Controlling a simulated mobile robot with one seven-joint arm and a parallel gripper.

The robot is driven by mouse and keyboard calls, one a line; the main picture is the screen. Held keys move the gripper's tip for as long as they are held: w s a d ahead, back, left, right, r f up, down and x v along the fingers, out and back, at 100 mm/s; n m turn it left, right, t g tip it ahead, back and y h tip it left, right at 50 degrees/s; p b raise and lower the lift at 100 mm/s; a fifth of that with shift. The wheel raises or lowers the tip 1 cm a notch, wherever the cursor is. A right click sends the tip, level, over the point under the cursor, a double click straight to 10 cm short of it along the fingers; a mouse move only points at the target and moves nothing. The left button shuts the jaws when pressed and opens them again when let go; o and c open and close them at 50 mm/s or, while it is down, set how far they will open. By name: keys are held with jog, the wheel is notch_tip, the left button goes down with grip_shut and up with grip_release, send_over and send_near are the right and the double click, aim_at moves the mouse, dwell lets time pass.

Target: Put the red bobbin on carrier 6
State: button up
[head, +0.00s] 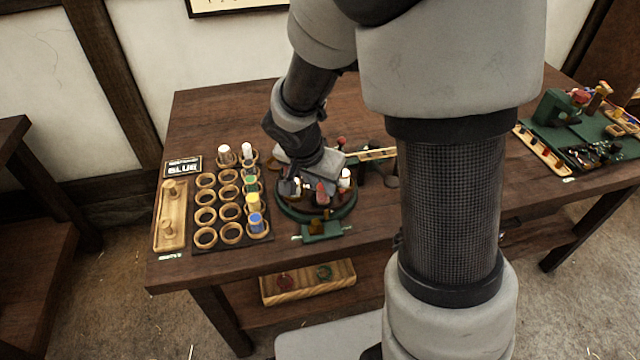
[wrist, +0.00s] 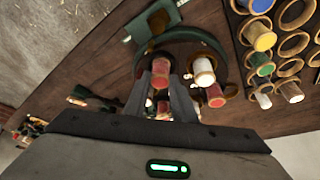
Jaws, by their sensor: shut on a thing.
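My gripper (wrist: 163,88) is shut on a red bobbin (wrist: 160,74), which sits between the two fingertips in the wrist view. It is over the round green carrier plate (wrist: 215,42) near the plate's front side. In the head view a red bobbin (head: 322,194) shows just below my gripper (head: 308,180), over the green plate (head: 312,216). A white bobbin (wrist: 204,70) and another red bobbin (wrist: 215,96) stand on the plate beside the fingers. I cannot read any carrier number, and I cannot tell whether the held bobbin touches a carrier.
A rack of wooden rings (head: 206,215) left of the plate holds white, green, yellow and blue bobbins. A green bracket (head: 322,231) stands before the plate.

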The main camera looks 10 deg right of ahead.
jog(key=shift+f, duration=0.1)
jog(key=shift+f, duration=0.15)
jog(key=o, duration=1)
